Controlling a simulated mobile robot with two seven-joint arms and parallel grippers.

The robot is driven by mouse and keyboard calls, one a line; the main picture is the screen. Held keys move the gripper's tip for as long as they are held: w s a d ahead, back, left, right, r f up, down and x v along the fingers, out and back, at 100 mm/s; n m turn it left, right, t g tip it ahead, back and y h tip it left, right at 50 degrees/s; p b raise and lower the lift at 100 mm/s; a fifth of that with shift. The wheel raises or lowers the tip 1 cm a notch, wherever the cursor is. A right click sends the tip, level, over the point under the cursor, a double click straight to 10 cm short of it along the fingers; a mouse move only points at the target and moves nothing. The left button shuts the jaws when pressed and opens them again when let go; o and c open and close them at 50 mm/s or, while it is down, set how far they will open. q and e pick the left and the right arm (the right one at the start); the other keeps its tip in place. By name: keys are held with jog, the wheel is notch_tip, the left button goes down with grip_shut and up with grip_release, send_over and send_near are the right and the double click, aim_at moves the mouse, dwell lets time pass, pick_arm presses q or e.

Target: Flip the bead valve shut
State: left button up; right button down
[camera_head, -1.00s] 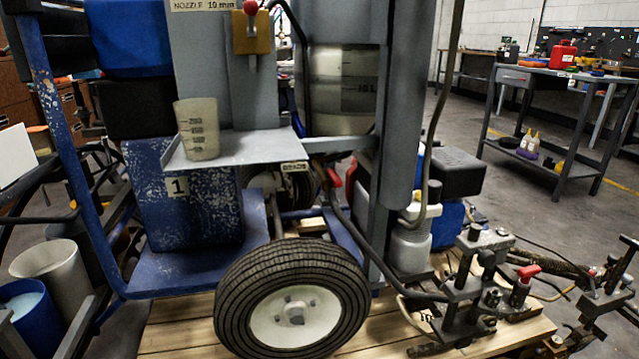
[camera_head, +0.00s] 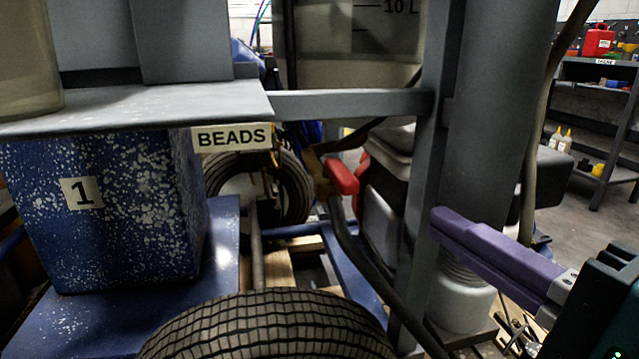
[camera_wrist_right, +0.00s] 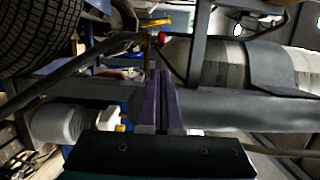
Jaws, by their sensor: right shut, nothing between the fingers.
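The bead valve's red lever (camera_head: 342,177) shows in the head view below and right of the BEADS label (camera_head: 232,138). It sticks out to the lower right from a partly hidden brass-coloured body, with a dark hose running down from it. My right gripper (camera_head: 438,222) reaches in from the right, its purple fingers shut and empty. Its tips lie right of and below the lever in the picture and do not touch it. In the right wrist view the shut fingers (camera_wrist_right: 160,75) point up the picture, toward a small brass-coloured part. My left gripper is out of view.
A tyre (camera_head: 265,330) fills the bottom. The speckled blue box (camera_head: 110,215) and grey shelf (camera_head: 140,105) are at left.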

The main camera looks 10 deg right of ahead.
aim_at(337, 171)
pick_arm(q)
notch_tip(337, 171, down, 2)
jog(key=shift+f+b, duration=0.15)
jog(key=shift+b, duration=1.05)
pick_arm(e)
jog(key=x, duration=0.9)
jog(key=shift+w+a, duration=0.15)
jog(key=shift+w, duration=0.25)
